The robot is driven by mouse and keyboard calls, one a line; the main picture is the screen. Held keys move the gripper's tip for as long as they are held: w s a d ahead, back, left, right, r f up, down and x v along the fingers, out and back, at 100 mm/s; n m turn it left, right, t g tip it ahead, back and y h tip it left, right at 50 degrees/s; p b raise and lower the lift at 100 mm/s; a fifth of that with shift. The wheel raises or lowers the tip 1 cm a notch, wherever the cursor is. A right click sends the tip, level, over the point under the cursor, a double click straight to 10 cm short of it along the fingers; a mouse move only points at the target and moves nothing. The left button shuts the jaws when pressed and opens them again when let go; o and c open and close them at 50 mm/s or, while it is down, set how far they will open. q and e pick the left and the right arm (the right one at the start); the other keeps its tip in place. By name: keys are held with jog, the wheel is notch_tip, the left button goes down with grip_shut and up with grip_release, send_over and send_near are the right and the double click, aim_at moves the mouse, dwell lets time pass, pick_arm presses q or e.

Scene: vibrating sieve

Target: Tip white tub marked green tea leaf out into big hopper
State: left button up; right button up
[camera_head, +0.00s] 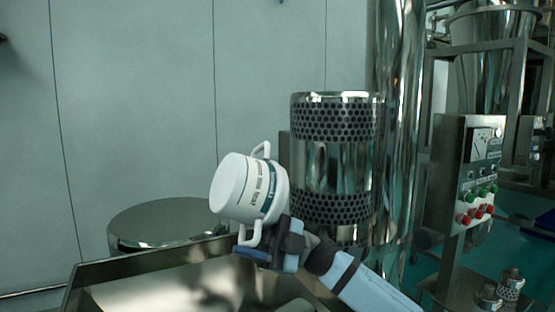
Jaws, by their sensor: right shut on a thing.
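The white tub (232,186) with a printed label is in the middle of the head view, tilted well over on its side above the hopper. My right gripper (258,247) is shut on the tub's lower handle; a second handle stands out at the top. The big metal hopper (110,271) lies below, with its far rim and shiny inner wall showing. The tub's mouth and any contents are hidden, and I cannot read the label. My left gripper is not in view.
A round metal lid or drum top (165,222) stands behind the hopper. A perforated steel cylinder (336,150) and a tall shiny pipe (398,120) stand close behind my right arm. A control box (468,175) with green and red buttons is at the right.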

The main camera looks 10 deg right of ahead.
jog(key=h+p, duration=0.2)
jog(key=p, duration=0.1)
jog(key=t+h+p, duration=0.1)
jog(key=h+p, duration=0.1)
jog(key=p, duration=0.1)
jog(key=h+p, duration=0.1)
jog(key=p, duration=0.3)
jog(key=shift+r+t+h, duration=0.3)
jog(key=shift+r+h, duration=0.1)
jog(key=shift+f+h+p, duration=0.1)
jog(key=shift+h+p, duration=0.2)
jog(key=shift+p, duration=0.75)
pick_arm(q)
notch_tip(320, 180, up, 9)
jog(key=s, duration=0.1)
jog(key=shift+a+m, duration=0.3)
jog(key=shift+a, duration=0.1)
pick_arm(e)
jog(key=shift+f+h, duration=0.2)
jog(key=shift+h, duration=0.1)
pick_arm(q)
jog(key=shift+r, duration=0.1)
